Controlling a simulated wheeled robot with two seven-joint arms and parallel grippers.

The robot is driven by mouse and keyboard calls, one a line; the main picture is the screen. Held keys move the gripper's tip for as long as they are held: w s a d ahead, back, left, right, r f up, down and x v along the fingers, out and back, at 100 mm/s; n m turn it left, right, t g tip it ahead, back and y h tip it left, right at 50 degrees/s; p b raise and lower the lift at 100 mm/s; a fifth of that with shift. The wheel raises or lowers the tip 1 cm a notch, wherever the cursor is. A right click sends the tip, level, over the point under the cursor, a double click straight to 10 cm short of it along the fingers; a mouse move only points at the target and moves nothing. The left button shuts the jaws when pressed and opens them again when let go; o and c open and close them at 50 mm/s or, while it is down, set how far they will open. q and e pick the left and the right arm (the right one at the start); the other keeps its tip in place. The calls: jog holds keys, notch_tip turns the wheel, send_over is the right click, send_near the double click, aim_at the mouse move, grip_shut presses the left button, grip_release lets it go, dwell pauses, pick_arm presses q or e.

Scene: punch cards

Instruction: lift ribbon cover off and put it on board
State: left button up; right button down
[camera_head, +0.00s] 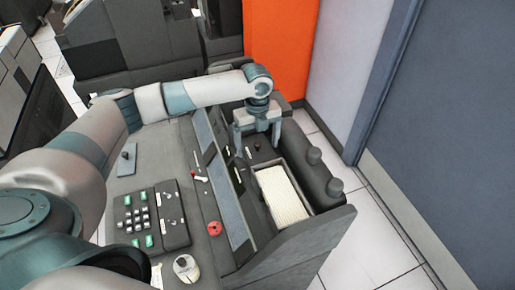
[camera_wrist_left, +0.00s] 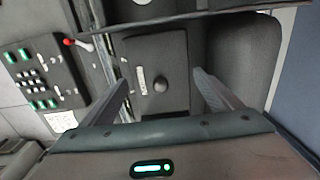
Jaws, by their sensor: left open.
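The ribbon cover looks to be the dark grey square plate with a round black knob (camera_wrist_left: 160,84) and a small white label, in the left wrist view. In the head view the cover (camera_head: 262,155) lies in the machine behind the tray of cream cards, partly hidden by my gripper. My left gripper (camera_head: 257,140) points down over it, open, one finger on each side of the knob. The board may be the flat grey console top (camera_head: 150,180); I cannot tell for certain. My right gripper is not in view.
A tray of cream cards (camera_head: 283,195) sits in front of the cover. A dark rounded housing with knobs (camera_head: 312,157) stands to its right. A keypad (camera_head: 150,215), a red knob (camera_head: 215,228) and a red-tipped lever (camera_head: 200,178) stand on the console.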

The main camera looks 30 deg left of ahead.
pick_arm(q)
jog(key=shift+f, duration=0.2)
dwell(0.3)
jog(key=c, duration=0.9)
jog(key=shift+r, duration=0.2)
notch_tip(320, 180, up, 19)
jog(key=b, duration=0.6)
notch_tip(320, 180, up, 9)
send_over(258, 144)
jog(key=shift+a+f, duration=0.1)
